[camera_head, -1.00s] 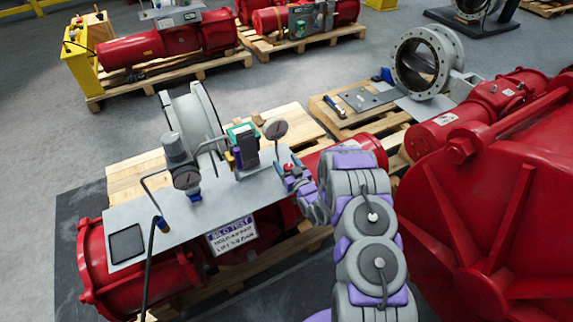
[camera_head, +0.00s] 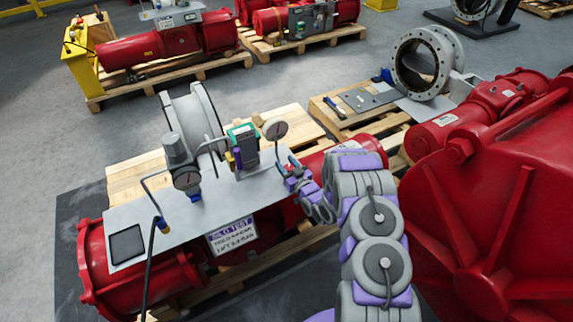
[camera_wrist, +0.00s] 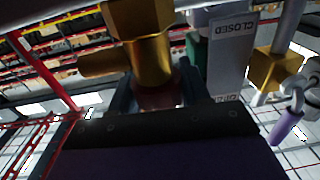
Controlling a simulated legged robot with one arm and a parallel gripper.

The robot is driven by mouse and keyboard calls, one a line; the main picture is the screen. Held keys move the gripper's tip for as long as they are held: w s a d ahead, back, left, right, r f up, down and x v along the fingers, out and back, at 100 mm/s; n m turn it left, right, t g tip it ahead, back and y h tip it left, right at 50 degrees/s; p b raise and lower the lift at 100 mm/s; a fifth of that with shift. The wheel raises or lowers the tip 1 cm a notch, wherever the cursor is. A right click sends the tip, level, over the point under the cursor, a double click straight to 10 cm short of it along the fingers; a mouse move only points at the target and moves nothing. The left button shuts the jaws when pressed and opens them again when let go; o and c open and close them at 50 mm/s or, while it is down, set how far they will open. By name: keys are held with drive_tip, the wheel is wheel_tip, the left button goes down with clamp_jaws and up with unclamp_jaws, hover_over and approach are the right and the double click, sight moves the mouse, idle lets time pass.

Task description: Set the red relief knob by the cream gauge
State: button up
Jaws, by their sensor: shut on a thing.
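My gripper (camera_head: 290,168) is at the panel's right end, just below and right of that gauge. In the wrist view, my gripper (camera_wrist: 160,94) has one dark finger on each side of the dim red knob (camera_wrist: 158,98), shut on it. The knob sits below a brass fitting (camera_wrist: 148,50). The gauge's needle is too small to read.
A green-and-black box (camera_head: 243,147) and a regulator with a second gauge (camera_head: 186,180) stand on the panel. A black hose (camera_head: 150,265) hangs at its left. A large red actuator (camera_head: 490,210) fills the right side, close to my arm.

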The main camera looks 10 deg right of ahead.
drive_tip(key=shift+s+a+n+g+y, duration=0.1)
drive_tip(key=shift+n+g+y, duration=0.6)
drive_tip(key=shift+n+y, duration=0.5)
drive_tip(key=o, duration=1)
drive_tip(key=shift+c, duration=0.2)
drive_tip(key=p+v, duration=0.1)
drive_tip(key=v, duration=1.6)
drive_tip(key=shift+d+f+p, duration=0.2)
drive_tip(key=shift+d+p, duration=0.1)
drive_tip(key=shift+d, duration=0.05)
